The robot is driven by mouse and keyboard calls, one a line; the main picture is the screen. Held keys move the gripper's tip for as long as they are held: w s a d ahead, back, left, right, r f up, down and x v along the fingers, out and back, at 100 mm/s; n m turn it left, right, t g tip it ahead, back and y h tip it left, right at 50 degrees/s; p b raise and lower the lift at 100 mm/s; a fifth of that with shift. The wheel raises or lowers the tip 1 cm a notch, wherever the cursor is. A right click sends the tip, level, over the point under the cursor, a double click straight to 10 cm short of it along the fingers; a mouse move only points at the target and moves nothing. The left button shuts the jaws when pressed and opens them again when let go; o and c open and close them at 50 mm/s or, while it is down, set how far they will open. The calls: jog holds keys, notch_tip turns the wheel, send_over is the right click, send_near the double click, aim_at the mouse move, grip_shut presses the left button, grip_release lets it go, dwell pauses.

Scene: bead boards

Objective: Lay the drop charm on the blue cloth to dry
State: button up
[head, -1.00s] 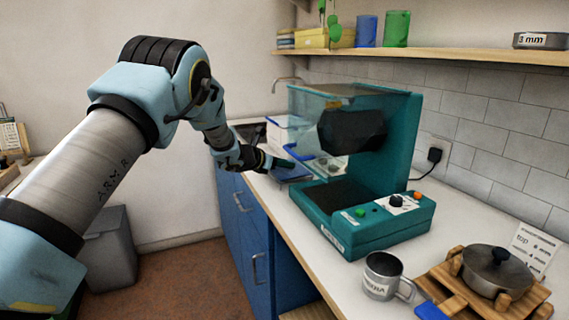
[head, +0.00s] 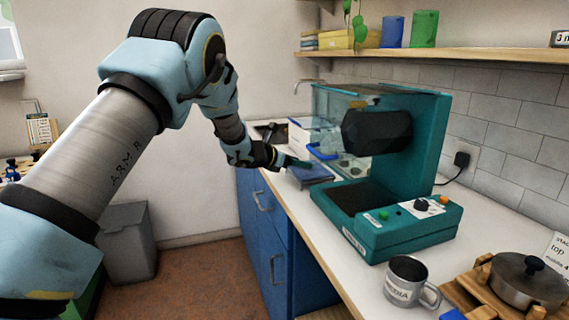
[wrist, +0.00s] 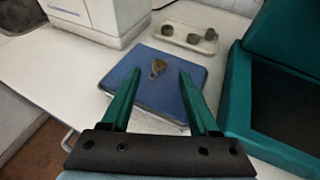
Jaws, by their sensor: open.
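The blue cloth (wrist: 150,88) lies flat on the white counter in the wrist view. In the head view the cloth (head: 318,173) is beyond the teal machine, partly behind my gripper. In the head view my gripper (head: 303,164) is low over the cloth; the charm cannot be made out there.
The teal machine (head: 410,240) stands close on the right of the cloth. A pale tray (wrist: 185,40) with small round pieces lies behind the cloth, and a white box (wrist: 97,18) stands at back left. A metal mug (head: 408,283) is at the near counter edge.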

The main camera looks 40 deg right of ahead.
jog(key=b+v, duration=0.2)
jog(key=v, duration=0.6)
jog(key=w+a+n+t+y, duration=0.2)
jog(key=w+a+n+t, duration=0.2)
jog(key=w+a+n, duration=0.45)
jog(key=w+a+n+t+y, duration=0.25)
jog(key=w+a+n, duration=0.25)
jog(key=a+n, duration=0.55)
jog(key=a+f+n+t+y, duration=0.2)
jog(key=a+n+y, duration=0.2)
jog(key=a+n, duration=0.95)
jog(key=s+a+f+n+g+y, duration=0.1)
jog(key=s+a+n+y, duration=0.15)
jog(key=a, duration=0.55)
jog(key=s+a+f+n+g+y, duration=0.15)
jog(key=s+a+n, duration=0.25)
jog(key=a, duration=0.4)
jog(key=s+a+n+g+p, duration=0.1)
jog(key=s+a+n+g, duration=0.1)
jog(key=s+a+n, duration=0.2)
jog(key=s+a+n+g+p, duration=0.1)
jog(key=s+a+n+g, duration=0.1)
jog(key=s+a+n, duration=0.3)
jog(key=shift+s+f+n+g+y, duration=0.35)
jog(key=shift+s+n, duration=1.95)
jog(key=shift+s, duration=0.8)
